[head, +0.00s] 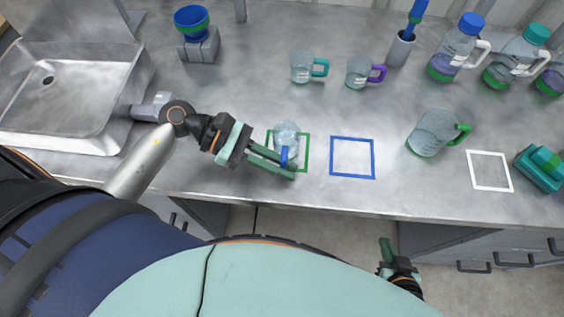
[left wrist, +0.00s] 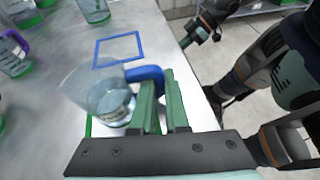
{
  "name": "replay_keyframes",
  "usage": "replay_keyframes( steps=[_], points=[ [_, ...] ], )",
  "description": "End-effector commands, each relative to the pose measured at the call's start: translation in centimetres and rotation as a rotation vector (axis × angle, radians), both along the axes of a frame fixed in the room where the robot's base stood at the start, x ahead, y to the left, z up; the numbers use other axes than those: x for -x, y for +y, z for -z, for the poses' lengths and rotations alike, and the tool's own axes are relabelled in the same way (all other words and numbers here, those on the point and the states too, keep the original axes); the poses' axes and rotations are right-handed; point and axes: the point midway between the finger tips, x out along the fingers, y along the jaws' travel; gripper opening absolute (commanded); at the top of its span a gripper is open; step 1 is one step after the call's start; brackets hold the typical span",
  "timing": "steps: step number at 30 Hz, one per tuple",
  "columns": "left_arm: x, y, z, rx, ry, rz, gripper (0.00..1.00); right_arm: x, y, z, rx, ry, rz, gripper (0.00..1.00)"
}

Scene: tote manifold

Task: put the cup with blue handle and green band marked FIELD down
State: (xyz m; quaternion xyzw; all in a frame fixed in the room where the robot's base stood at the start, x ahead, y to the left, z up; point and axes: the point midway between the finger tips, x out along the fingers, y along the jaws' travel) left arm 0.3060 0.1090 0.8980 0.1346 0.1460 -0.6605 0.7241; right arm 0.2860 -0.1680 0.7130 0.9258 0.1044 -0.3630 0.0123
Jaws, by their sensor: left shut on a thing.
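A clear cup (head: 286,134) with a blue handle is at the green square outline (head: 306,152) on the steel counter. My left gripper (head: 294,172) is shut on its blue handle. In the left wrist view the cup (left wrist: 104,98) stands left of the fingers (left wrist: 163,100), with the blue handle (left wrist: 145,73) at their tips. A band shows low on the cup, but its marking cannot be read. Whether its base touches the counter I cannot tell. My right gripper (head: 386,250) is off the counter's front edge, too small to judge.
A bare blue square outline (head: 353,157) and white outline (head: 489,171) lie to the right. Behind are a teal-handled cup (head: 302,68) and a purple-handled cup (head: 360,72). A green-handled pitcher (head: 431,134) stands between the outlines. A sink (head: 70,95) is at left.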

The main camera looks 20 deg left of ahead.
Motion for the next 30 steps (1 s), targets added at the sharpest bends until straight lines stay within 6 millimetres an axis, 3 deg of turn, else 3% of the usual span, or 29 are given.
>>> replay_keyframes(
  steps=[3, 4, 12, 26, 30],
  points=[
    [0.0, 0.0, 0.4, 0.0, -0.001, 0.0, 0.0, 0.0, 0.0, 0.5, 0.0, 0.0, 0.0, 0.0],
    [0.0, 0.0, 0.3, -0.001, -0.001, 0.0, 0.15, 0.0, 0.0, 0.4, 0.0, 0.0, 0.0, 0.0],
    [0.0, 0.0, 0.2, 0.0, 0.0, 0.0, 0.42, 0.0, 0.0, 0.3, 0.0, 0.0, 0.0, 0.0],
    [0.0, 0.0, -0.2, 0.001, 0.0, -0.001, 0.42, 0.0, 0.0, -0.2, 0.0, -0.001, 0.0, 0.0],
    [0.1, 1.8, -0.5, -0.005, 0.0, -0.002, 0.42, -0.1, 0.0, 0.3, -0.001, -0.003, 0.0, 0.0]
  ],
)
